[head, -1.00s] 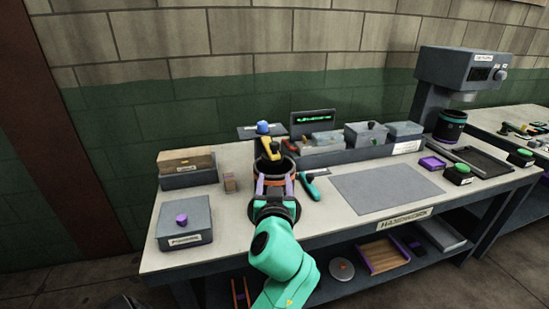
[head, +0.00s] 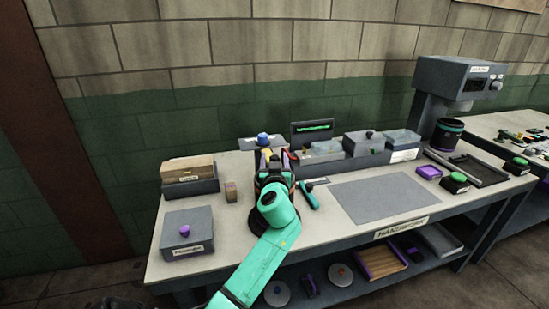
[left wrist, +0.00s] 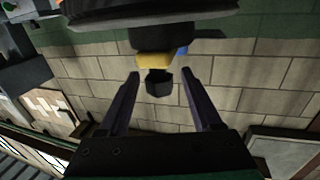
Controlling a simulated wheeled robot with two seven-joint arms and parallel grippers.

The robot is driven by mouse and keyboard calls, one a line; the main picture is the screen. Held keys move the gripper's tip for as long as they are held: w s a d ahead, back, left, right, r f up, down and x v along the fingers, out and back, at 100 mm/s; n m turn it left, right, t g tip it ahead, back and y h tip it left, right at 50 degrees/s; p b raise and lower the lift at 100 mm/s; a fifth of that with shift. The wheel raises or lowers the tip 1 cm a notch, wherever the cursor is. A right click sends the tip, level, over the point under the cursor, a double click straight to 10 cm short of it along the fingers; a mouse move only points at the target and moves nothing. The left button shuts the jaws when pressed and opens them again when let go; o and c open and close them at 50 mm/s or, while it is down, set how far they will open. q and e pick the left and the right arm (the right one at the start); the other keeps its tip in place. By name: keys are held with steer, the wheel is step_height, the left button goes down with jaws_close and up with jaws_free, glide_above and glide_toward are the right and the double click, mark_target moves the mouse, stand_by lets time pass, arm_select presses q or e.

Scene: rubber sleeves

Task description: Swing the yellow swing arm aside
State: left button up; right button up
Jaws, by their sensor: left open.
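The yellow swing arm (head: 265,154) is mostly hidden behind my left gripper in the head view. In the left wrist view the yellow arm (left wrist: 155,60) shows short and end-on, with a dark knob (left wrist: 160,85) on it. My left gripper (left wrist: 161,74) is open, with one dark finger on each side of the knob and clear gaps on both sides. I see no finger touching it. In the head view my left gripper (head: 270,160) is seen from behind, over the back middle of the bench. My right gripper is not in view.
A teal-handled tool (head: 309,196) lies just right of my left gripper. A blue knob (head: 263,139) is behind it. Grey bins (head: 365,148) stand to the right. A grey box (head: 187,233) and a small wooden block (head: 231,192) are on the left. The grey mat (head: 380,200) is bare.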

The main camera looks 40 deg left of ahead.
arm_select(q)
jaws_close()
stand_by(1.4)
